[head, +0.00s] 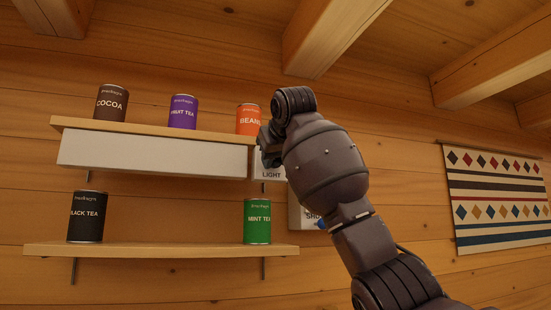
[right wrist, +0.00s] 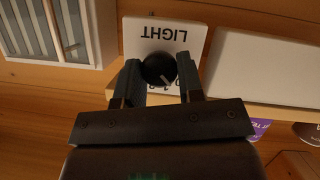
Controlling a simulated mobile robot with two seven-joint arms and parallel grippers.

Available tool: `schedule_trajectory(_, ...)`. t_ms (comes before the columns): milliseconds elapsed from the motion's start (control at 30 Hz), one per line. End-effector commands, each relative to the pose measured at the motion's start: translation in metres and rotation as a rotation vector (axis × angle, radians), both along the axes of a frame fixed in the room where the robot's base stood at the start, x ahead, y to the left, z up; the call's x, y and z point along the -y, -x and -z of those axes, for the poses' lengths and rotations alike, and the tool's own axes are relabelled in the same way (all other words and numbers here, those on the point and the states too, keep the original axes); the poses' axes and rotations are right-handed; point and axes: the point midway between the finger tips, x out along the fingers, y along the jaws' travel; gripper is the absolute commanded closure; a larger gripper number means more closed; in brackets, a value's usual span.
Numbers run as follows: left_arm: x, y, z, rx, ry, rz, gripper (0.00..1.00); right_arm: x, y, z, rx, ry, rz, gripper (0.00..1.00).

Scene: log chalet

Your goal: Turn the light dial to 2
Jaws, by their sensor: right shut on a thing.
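The light dial (right wrist: 158,68) is a round black knob with a pale mark, on a white plate marked LIGHT (right wrist: 165,34). In the right wrist view the plate appears upside down. My right gripper (right wrist: 159,76) has one finger on each side of the dial and is shut on it. Figures by the dial are partly covered, so I cannot read its setting. In the head view the light plate (head: 270,174) shows only in part behind my right gripper (head: 267,147), and the dial is hidden. My left gripper is not in view.
The upper shelf (head: 90,124) holds cocoa, fruit tea and bean cans close left of my right gripper. A white panel (head: 150,153) sits under it. The lower shelf (head: 160,250) holds black tea and mint tea. Another white plate (head: 296,218) is partly behind my arm.

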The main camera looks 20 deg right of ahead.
Motion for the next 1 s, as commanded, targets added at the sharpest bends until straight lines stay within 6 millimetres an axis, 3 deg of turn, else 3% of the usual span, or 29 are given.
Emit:
schedule_trajectory(467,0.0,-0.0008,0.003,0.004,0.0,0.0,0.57,0.0,0.0003,0.0003,-0.003,-0.113,-0.002,0.89)
schedule_trajectory(1000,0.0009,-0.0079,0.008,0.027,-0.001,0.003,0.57,0.0034,0.0004,0.0009,-0.02,-0.594,-0.003,0.89)
